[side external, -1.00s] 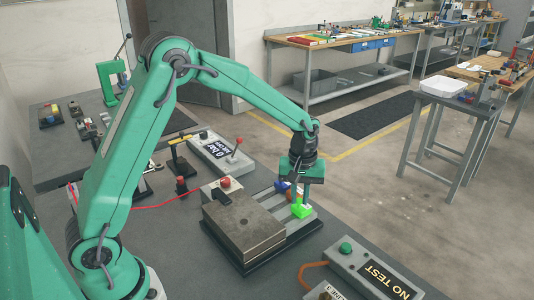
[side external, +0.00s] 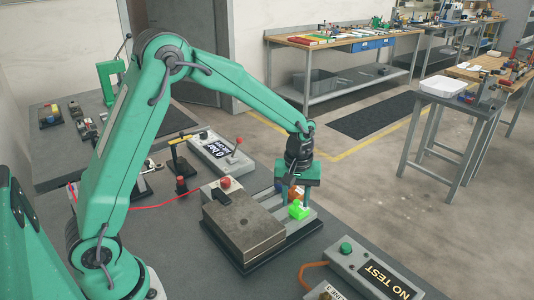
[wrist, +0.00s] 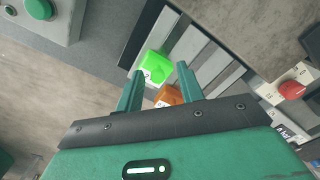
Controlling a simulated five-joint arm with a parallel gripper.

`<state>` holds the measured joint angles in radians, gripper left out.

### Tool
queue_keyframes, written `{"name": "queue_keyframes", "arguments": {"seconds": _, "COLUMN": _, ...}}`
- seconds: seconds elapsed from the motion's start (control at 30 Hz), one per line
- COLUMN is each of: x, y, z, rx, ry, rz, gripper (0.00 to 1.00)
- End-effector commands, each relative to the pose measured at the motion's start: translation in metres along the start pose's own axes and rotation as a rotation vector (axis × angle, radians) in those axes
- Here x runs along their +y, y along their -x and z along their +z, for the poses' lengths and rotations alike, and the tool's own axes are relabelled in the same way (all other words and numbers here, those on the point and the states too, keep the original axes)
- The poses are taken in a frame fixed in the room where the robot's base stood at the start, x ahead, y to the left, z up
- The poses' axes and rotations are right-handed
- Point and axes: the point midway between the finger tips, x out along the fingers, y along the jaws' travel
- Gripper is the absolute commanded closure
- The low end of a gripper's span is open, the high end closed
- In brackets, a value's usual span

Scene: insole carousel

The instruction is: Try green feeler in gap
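The green feeler (side external: 298,210) has a bright green block end and sits on the light metal rails beside the grey metal block. It also shows in the wrist view (wrist: 155,66), close to the fingertips. My gripper (side external: 297,199) points down over the rails, fingers apart and empty as far as I can see. In the wrist view my gripper (wrist: 160,68) has a finger on each side of an orange block (wrist: 168,95), which lies nearer the palm in the picture. The grey metal block (side external: 245,218) rests on a black base; I cannot clearly make out the gap.
A box reading "NO TEST" (side external: 375,272) with a green button stands at the front right. A display box with a lever (side external: 222,155) stands behind the block. A red button (side external: 225,183) sits at the block's back corner. Table room is free between the block and the front box.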

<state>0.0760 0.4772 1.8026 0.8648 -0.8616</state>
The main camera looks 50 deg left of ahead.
Motion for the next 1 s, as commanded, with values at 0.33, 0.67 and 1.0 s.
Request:
{"name": "queue_keyframes", "arguments": {"seconds": 0.33, "x": 0.001, "y": 0.021, "z": -0.001, "rx": 0.003, "ry": 0.000, "rz": 0.004, "gripper": 0.62}}
{"name": "queue_keyframes", "arguments": {"seconds": 0.67, "x": 0.000, "y": 0.063, "z": 0.000, "rx": 0.002, "ry": 0.000, "rz": 0.002, "gripper": 0.62}}
{"name": "queue_keyframes", "arguments": {"seconds": 1.0, "x": 0.000, "y": 0.078, "z": 0.000, "rx": 0.000, "ry": 0.000, "rz": 0.000, "gripper": 0.62}}
